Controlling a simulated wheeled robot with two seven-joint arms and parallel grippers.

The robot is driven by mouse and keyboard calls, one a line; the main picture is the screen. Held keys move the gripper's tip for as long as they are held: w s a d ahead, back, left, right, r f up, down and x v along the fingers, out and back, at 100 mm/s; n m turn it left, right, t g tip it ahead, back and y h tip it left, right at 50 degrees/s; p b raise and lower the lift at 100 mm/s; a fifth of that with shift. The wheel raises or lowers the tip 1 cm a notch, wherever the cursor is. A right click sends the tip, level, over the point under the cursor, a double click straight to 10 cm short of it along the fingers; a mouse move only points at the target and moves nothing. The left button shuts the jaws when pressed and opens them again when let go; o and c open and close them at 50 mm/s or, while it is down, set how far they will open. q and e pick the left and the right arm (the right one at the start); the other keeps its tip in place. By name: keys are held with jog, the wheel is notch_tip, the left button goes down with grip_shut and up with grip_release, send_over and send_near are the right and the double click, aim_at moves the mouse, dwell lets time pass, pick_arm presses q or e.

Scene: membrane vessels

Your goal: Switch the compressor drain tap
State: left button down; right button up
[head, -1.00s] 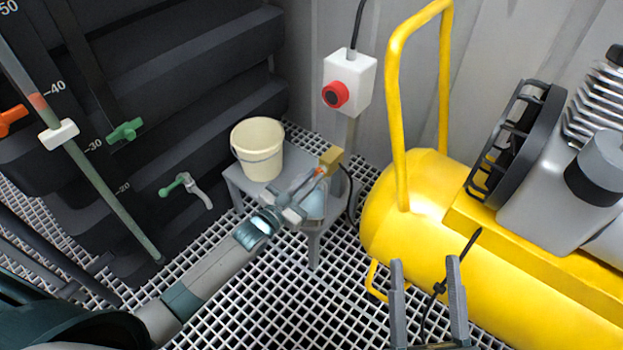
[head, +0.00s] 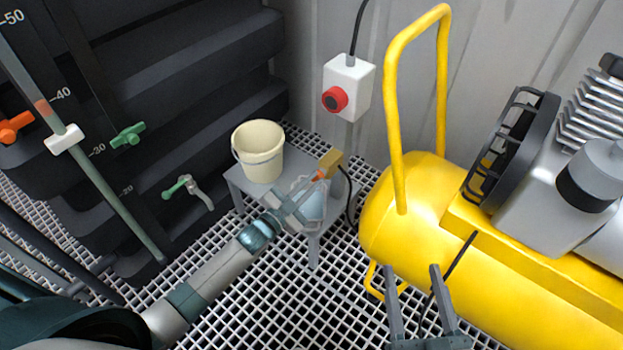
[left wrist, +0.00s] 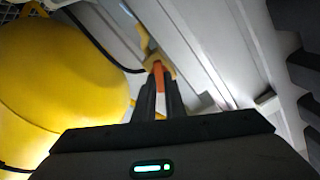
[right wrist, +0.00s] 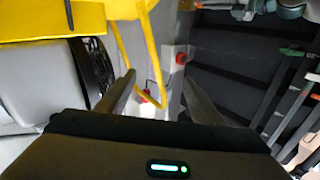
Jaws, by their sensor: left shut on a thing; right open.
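The drain tap is a brass body (head: 332,161) with a small orange lever (head: 319,176), just left of the yellow compressor tank (head: 410,210). My left gripper (head: 303,194) reaches in from the lower left and is shut on the orange lever. In the left wrist view the lever (left wrist: 158,78) stands between the two fingertips, with the brass body behind it. My right gripper (head: 414,270) is open and empty in front of the tank. In the right wrist view its fingers (right wrist: 158,82) are wide apart with nothing between them.
A cream bucket (head: 258,151) stands on a grey stand (head: 234,178) left of the tap. Green-handled taps (head: 129,136) and a gauge tube are at left. Grating floor is open in front.

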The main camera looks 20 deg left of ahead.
pick_arm(q)
jog(key=m+p, duration=0.1)
jog(key=m, duration=0.2)
jog(key=shift+d+r, duration=0.1)
jog(key=m, duration=0.2)
jog(key=shift+m, duration=0.4)
jog(key=m, duration=0.6)
jog(key=shift+f, duration=0.3)
pick_arm(e)
jog(key=f, duration=0.1)
jog(key=f+g, duration=0.2)
jog(key=shift+d+f+h, duration=0.3)
pick_arm(q)
jog(key=shift+d, duration=0.1)
